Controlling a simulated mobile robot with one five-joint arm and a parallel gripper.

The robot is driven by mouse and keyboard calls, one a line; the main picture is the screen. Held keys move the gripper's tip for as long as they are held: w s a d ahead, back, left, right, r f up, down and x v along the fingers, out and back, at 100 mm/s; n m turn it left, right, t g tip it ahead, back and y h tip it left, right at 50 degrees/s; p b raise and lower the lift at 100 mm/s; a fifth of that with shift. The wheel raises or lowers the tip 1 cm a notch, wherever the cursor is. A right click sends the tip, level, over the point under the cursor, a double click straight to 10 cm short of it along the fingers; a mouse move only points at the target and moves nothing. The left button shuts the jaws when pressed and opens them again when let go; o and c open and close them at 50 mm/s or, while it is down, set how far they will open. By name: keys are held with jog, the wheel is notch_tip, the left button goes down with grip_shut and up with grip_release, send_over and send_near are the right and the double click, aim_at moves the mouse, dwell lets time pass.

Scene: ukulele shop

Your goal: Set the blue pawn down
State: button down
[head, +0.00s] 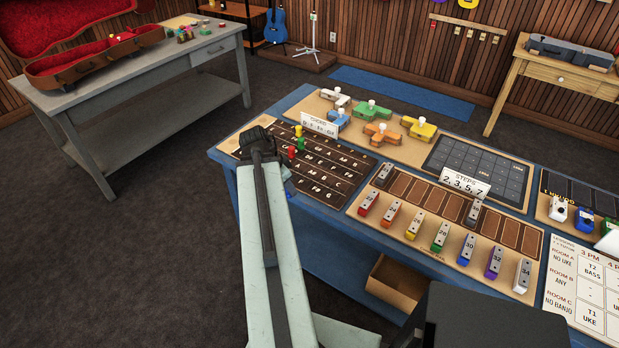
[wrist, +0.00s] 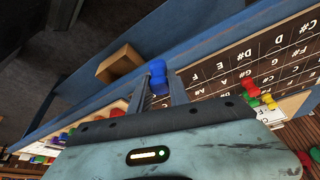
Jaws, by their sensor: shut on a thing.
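The blue pawn (wrist: 158,75) is between the two fingers of my gripper (wrist: 160,92) in the wrist view. The gripper is shut on it. The pawn appears near the edge of the dark note board (wrist: 212,76), close to the table's blue edge; I cannot tell its height or whether it touches anything. In the head view my arm hides the gripper and part of the same note board (head: 335,172). Red (head: 291,152), green (head: 300,144) and yellow (head: 298,130) pawns stand on the board's far part, beside a white card (head: 320,127).
Coloured bars stand on a wooden rack (head: 350,207) right of the board. Toy-like coloured pieces (head: 372,110) lie on a tan panel behind. An open wooden box (head: 397,283) is below the blue table (head: 222,155). A grey table (head: 130,82) stands apart at left.

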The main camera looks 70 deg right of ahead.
jog(key=shift+w+a, duration=0.1)
jog(key=shift+a, duration=0.65)
jog(key=shift+m, duration=0.3)
jog(key=d, duration=0.5)
jog(key=s+d+f+b, duration=0.1)
jog(key=d, duration=0.9)
jog(key=shift+s+f, duration=0.15)
jog(key=shift+d+b, duration=0.3)
jog(key=shift+d, duration=0.3)
notch_tip(320, 180, down, 4)
jog(key=b, duration=0.4)
jog(key=shift+a, duration=0.1)
jog(key=c, duration=1.2)
grip_release()
jog(key=shift+c, duration=0.2)
